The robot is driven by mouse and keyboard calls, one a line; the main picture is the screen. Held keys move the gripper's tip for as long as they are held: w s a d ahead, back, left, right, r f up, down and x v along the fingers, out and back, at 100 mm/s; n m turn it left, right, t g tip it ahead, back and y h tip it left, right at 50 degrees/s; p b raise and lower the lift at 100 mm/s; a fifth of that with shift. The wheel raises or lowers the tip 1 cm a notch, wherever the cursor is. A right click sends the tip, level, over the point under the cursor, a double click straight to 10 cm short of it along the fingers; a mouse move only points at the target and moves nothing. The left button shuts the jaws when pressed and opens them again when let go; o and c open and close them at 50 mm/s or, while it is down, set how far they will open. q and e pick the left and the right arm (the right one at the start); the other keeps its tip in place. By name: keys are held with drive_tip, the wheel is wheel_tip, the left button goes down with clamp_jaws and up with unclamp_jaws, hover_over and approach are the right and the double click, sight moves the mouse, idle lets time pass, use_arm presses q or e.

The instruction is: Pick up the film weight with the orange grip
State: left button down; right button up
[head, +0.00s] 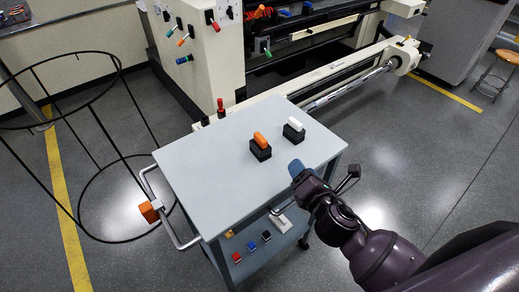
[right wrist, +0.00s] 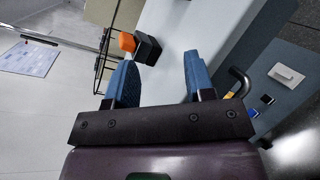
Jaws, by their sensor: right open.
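The film weight with the orange grip (head: 260,150) is a black block with a rounded orange handle. It stands upright on the grey cart top (head: 203,168). In the right wrist view this weight (right wrist: 147,49) lies beyond the fingers, nearer the left finger. A similar weight with a white grip (head: 293,131) stands to its right and does not show in the right wrist view. My right gripper (head: 297,168) is over the cart's right edge, to the right of and nearer than the orange-grip weight. Its blue fingers (right wrist: 160,75) are apart and empty. My left gripper is not in view.
The cart's lower shelf (head: 258,255) holds several small coloured items. A black wire hoop stand (head: 62,115) is left of the cart. A large cream machine with a roller (head: 345,87) stands behind it. The cart top's left and front are clear.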

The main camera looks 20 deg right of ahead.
sight(266, 143)
drive_tip(key=w+a+n+y, duration=0.1)
drive_tip(key=n, duration=0.2)
drive_tip(key=a+r+n+t+y, duration=0.1)
drive_tip(key=n, duration=0.2)
drive_tip(key=w+a+n+y, duration=0.1)
drive_tip(key=n, duration=0.2)
drive_tip(key=shift+w+r+n+y, duration=0.25)
drive_tip(key=shift+w+n+y, duration=0.05)
drive_tip(key=n, duration=0.1)
drive_tip(key=a+n+y, duration=0.1)
drive_tip(key=shift+w+n, duration=0.2)
drive_tip(key=shift+n, duration=0.2)
drive_tip(key=shift+w+a+y, duration=0.25)
drive_tip(key=shift+w+y, duration=0.05)
drive_tip(key=shift+w, duration=0.1)
drive_tip(key=x, duration=0.4)
drive_tip(key=shift+w, duration=0.3)
drive_tip(key=shift+x, duration=2.65)
drive_tip(key=shift+d+r, duration=0.15)
clamp_jaws()
